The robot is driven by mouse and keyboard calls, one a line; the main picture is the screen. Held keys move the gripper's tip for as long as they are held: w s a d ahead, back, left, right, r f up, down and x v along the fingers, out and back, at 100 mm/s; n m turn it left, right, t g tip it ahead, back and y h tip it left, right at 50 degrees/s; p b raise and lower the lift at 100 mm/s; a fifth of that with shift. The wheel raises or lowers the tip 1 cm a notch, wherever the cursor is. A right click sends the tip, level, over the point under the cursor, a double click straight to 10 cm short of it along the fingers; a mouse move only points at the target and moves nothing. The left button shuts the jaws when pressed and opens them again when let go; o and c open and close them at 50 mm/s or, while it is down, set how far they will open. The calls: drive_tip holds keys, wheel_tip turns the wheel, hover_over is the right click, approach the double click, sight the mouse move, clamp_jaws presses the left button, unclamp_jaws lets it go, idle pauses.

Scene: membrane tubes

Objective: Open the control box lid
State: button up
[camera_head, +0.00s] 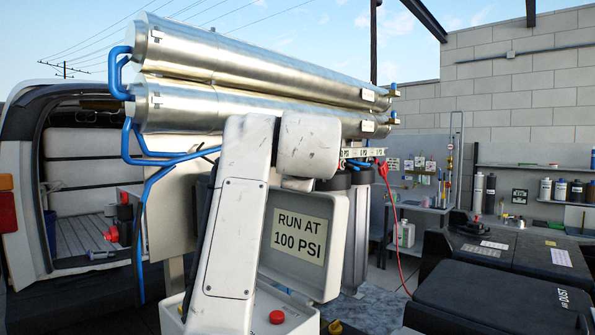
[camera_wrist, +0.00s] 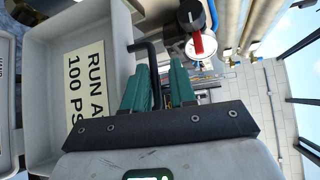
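The control box lid (camera_head: 325,230) stands raised in the head view, its inner face with the "RUN AT 100 PSI" label (camera_head: 299,235) turned towards me. The lid (camera_wrist: 50,130) fills the left of the wrist view, with the label (camera_wrist: 88,90) sideways. A black bent handle (camera_wrist: 153,62) sticks out from the lid's edge. My gripper (camera_wrist: 160,65) has green fingers spread apart, with the handle between them, closer to the left finger. A gap shows beside the right finger. In the head view my arm hides the gripper and part of the box (camera_head: 290,312), whose red button (camera_head: 277,316) shows.
Large metal membrane tubes (camera_head: 250,70) with blue hoses (camera_head: 145,180) lie above and behind the lid. A gauge with a red needle or lever (camera_wrist: 198,45) is close past my fingers. A black case (camera_head: 500,295) stands at the right.

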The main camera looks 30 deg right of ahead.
drive_tip(key=b+v, duration=0.3)
drive_tip(key=v, duration=0.7)
drive_tip(key=shift+s, duration=0.15)
